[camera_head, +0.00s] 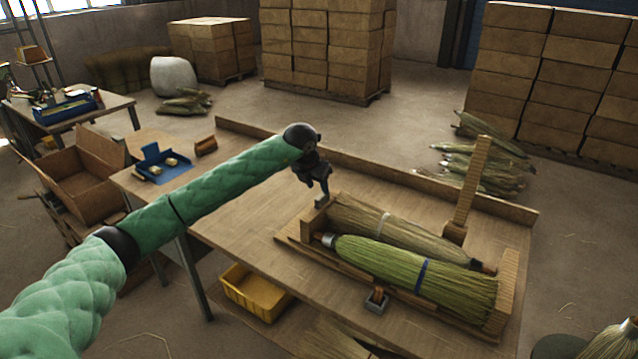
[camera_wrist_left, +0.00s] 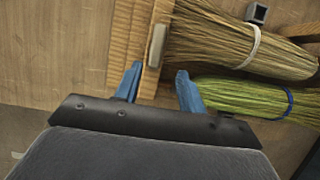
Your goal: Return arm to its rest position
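My left arm, in a green quilted sleeve, reaches in from the left in the head view. Its gripper (camera_head: 322,188) hangs over the worktable (camera_head: 240,220), at the far left corner of the wooden broom tray (camera_head: 510,290). In the left wrist view the two blue fingers (camera_wrist_left: 157,88) stand apart with nothing gripped between them. A wooden edge of the tray shows beyond them. A tan broom (camera_head: 400,230) and a green broom with a blue band (camera_head: 410,268) lie side by side in the tray. My right gripper is not in view.
An upright wooden post (camera_head: 472,185) stands behind the tray. A blue tray (camera_head: 163,165) and a small wooden block (camera_head: 206,145) are on the table's left. A low board (camera_head: 380,168) edges the table's back. A yellow bin (camera_head: 252,292) is below. The table's middle left is clear.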

